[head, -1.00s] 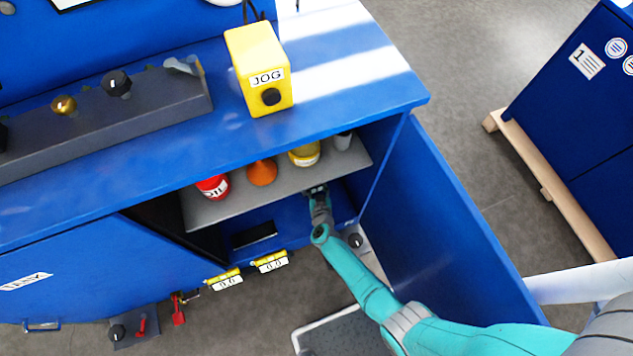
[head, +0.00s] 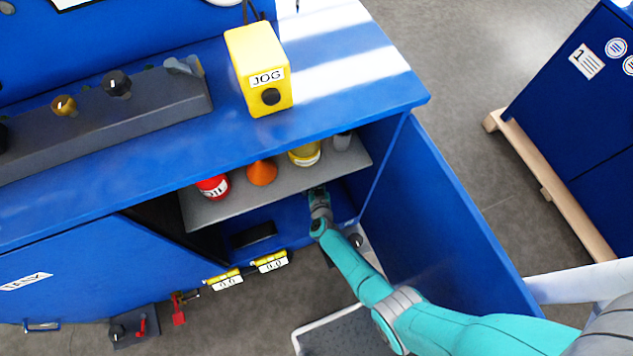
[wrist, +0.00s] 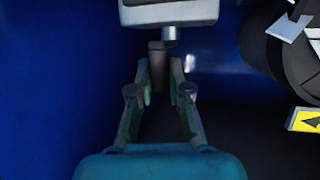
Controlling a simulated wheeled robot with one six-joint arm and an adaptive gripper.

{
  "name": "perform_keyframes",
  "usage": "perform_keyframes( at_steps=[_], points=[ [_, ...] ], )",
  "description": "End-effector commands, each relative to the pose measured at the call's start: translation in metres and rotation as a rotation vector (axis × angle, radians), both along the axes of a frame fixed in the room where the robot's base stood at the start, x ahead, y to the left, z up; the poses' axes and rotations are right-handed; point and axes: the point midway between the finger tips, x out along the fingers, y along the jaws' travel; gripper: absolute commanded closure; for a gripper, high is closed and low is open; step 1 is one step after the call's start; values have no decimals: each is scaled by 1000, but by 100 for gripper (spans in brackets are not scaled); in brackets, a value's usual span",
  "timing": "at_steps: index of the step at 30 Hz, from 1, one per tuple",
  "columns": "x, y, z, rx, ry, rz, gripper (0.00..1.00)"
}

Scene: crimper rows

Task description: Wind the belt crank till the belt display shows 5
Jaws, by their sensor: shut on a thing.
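My gripper (head: 318,194) reaches into the open cabinet bay under the bench, below the shelf. In the wrist view the gripper (wrist: 159,74) is shut on a dark upright crank handle (wrist: 157,58). Just above the handle are a short grey shaft and a pale block (wrist: 169,12). The rest of the crank is hidden. Two small yellow-topped displays, a left one (head: 226,281) and a right one (head: 270,262), hang at the bay's lower front edge. Their digits are small; the right one seems to show 0.0. I cannot tell which is the belt display.
A grey shelf (head: 205,216) with a red oil can, an orange cone and a yellow tin is above my gripper. The open blue door (head: 440,230) stands right of my arm. A dark round part (wrist: 275,55) and a yellow label (wrist: 304,120) are close on the right in the wrist view.

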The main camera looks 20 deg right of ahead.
Motion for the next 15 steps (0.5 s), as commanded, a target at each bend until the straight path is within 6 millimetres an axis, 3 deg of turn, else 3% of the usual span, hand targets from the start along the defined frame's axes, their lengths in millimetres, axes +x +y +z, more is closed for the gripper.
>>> perform_keyframes(
  at_steps=[15],
  points=[
    [1, 8, 1, 2, -1, -112, 100]
  ],
)
